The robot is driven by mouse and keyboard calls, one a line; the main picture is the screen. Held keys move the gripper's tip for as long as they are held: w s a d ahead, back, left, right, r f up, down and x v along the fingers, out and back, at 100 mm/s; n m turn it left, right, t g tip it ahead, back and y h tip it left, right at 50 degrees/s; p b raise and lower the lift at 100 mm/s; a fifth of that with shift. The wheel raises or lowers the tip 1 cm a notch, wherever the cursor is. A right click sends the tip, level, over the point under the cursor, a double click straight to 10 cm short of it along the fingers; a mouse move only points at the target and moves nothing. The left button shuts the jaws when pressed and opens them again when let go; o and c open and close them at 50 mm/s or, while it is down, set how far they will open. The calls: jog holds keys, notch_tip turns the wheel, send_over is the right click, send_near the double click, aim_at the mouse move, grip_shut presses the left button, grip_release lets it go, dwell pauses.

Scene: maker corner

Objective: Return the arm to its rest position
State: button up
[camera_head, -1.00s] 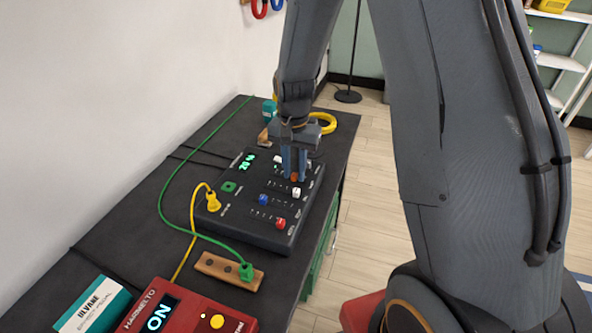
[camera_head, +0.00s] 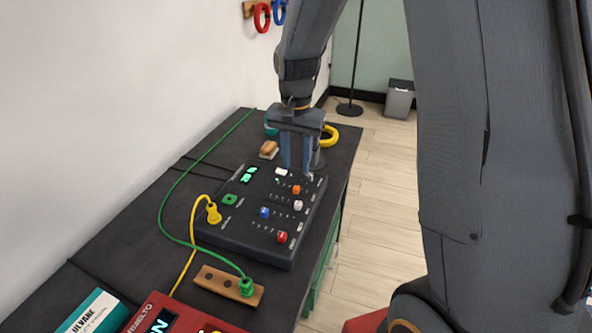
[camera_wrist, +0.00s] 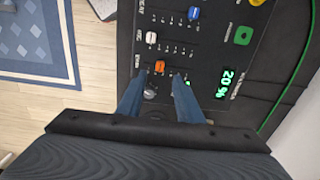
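My gripper (camera_head: 297,172) is open and empty, its two blue fingers pointing down over the far end of the black control panel (camera_head: 240,234). In the wrist view my gripper (camera_wrist: 157,76) has its fingers apart, with the orange slider knob (camera_wrist: 159,67) showing between and just beyond the tips. The orange knob also shows in the head view (camera_head: 296,189), nearer the camera than the fingers. I cannot tell exactly how high the fingertips are above the panel. The arm is still bent out over the bench.
The black bench (camera_head: 130,240) also holds a yellow-plugged cable (camera_head: 193,222), a green cable (camera_head: 165,215), a wooden socket block (camera_head: 215,283), a red device (camera_head: 150,305) and a teal box (camera_head: 92,312). A yellow ring (camera_head: 330,136) lies behind the gripper. Open floor is at right.

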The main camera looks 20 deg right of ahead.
jog(key=shift+r, duration=0.15)
jog(key=s+d+n, duration=0.1)
jog(key=s+n, duration=0.6)
jog(key=s, duration=1.2)
jog(key=shift+d+r, duration=0.25)
jog(key=shift+d, duration=0.15)
